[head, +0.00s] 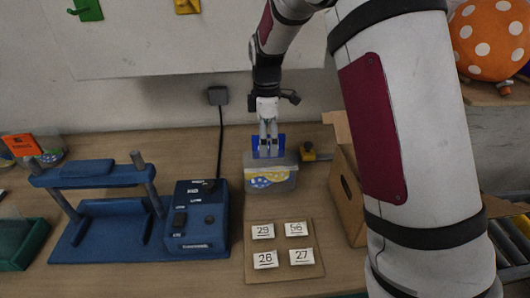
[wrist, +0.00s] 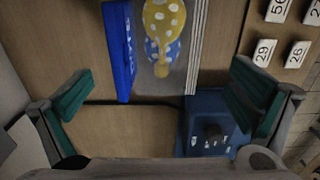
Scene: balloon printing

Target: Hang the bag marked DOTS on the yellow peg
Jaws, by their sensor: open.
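A clear bag (head: 271,178) with a blue header card (head: 284,141) lies on the table; yellow and blue dotted balloons show inside. In the wrist view the bag (wrist: 180,75) shows its balloons, and its blue card (wrist: 120,50) carries pale lettering seen edge-on, hard to read fully. My gripper (head: 268,146) is over the card in the head view. In the wrist view my gripper (wrist: 160,98) has its green-padded fingers wide apart, with nothing between them; the bag lies beyond. The yellow peg (head: 187,6) is on the white wall board, at the top edge.
A green peg (head: 88,9) is left of the yellow one. Another bag with an orange card (head: 22,145) lies at far left. A blue press with a control box (head: 195,220), a numbered-card board (head: 284,277) and a cardboard box (head: 345,190) surround the bag.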

